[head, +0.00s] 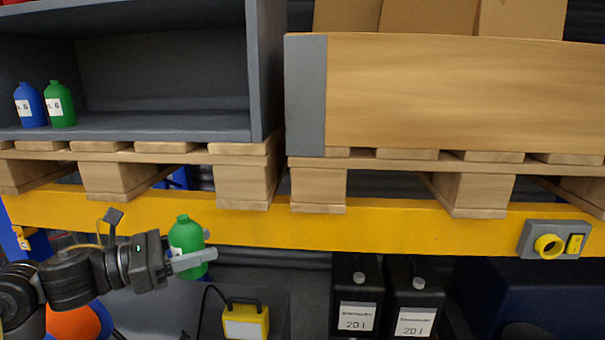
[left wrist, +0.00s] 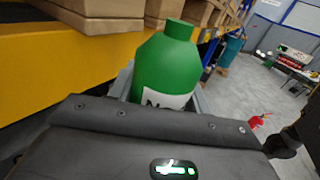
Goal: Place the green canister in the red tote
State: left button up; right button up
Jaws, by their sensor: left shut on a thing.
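My left gripper (head: 192,259) is shut on a green canister (head: 186,234) with a white label. It holds the canister roughly upright, in front of the yellow rack beam. The held canister also fills the middle of the left wrist view (left wrist: 168,70), between the grey fingers. A second green canister (head: 59,105) stands on the grey shelf at the upper left, beside a blue canister (head: 29,105). I cannot make out a red tote in either view. My right gripper is not in view.
A yellow beam (head: 370,230) runs across below wooden pallets. A large wooden box (head: 460,95) sits on the right pallet. Black 20 l jugs (head: 357,295) and a yellow lamp-like case (head: 246,320) are below. A grey box with a yellow ring (head: 530,229) is on the beam.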

pick_arm(q)
jog(key=s+a+f+n+t+y+b, duration=0.1)
jog(key=s+f+n+t+y, duration=0.2)
jog(key=f, duration=0.9)
jog(key=s+a+f+n+t+y+b, duration=0.1)
jog(key=s+a+f+n+t+y, duration=0.1)
jog(key=f, duration=0.9)
jog(key=s+n+t+y, duration=0.1)
jog(key=s+t+y, duration=0.1)
jog(key=shift+s+a+f+b, duration=0.2)
jog(key=shift+s+f+b, duration=0.15)
jog(key=shift+s, duration=0.05)
